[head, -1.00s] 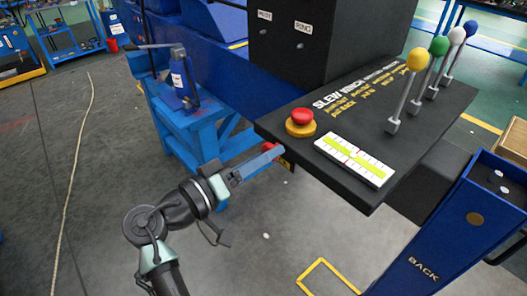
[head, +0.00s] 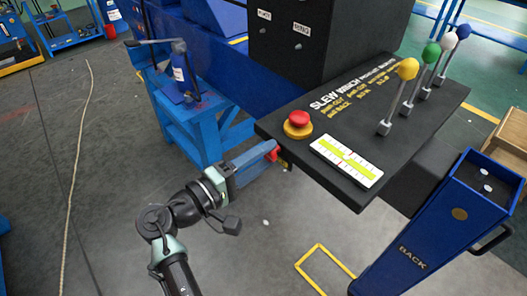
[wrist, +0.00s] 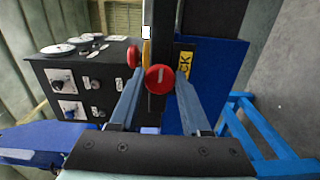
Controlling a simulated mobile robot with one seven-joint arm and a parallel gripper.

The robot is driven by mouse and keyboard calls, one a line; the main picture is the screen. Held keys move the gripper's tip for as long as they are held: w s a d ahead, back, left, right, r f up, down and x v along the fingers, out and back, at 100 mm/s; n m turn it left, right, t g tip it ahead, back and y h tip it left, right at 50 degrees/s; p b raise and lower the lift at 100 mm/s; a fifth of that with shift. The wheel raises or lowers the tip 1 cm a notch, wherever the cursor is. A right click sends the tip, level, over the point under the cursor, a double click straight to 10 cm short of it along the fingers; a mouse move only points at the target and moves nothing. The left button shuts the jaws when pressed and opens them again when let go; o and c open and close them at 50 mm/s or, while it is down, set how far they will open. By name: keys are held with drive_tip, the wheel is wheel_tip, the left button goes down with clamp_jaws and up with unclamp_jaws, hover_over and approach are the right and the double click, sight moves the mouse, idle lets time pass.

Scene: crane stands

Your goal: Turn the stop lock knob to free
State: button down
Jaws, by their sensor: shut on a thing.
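The stop lock knob (wrist: 159,79) is a round red knob on the side of the dark control console, close to a yellow label (wrist: 186,64) whose letters show as "CK". In the wrist view it sits between the two blue-grey fingers of my gripper (wrist: 160,86), which is shut on it. In the head view my gripper (head: 273,151) reaches the console's left edge from below left. Only a little red of the knob (head: 276,155) shows there, partly hidden by a finger. I cannot read the knob's turned position.
A red stop button on a yellow base (head: 298,123) stands on the console (head: 350,195) just above my gripper. A white and green level gauge (head: 346,160) and several ball-topped levers stand to its right. A blue stand (head: 195,125) is behind my gripper. Floor below is open.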

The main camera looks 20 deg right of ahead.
idle(0.4)
drive_tip(key=shift+c, duration=1.9)
unclamp_jaws()
drive_tip(key=b+v, duration=0.3)
drive_tip(key=v, duration=1)
drive_tip(key=shift+w+r, duration=0.1)
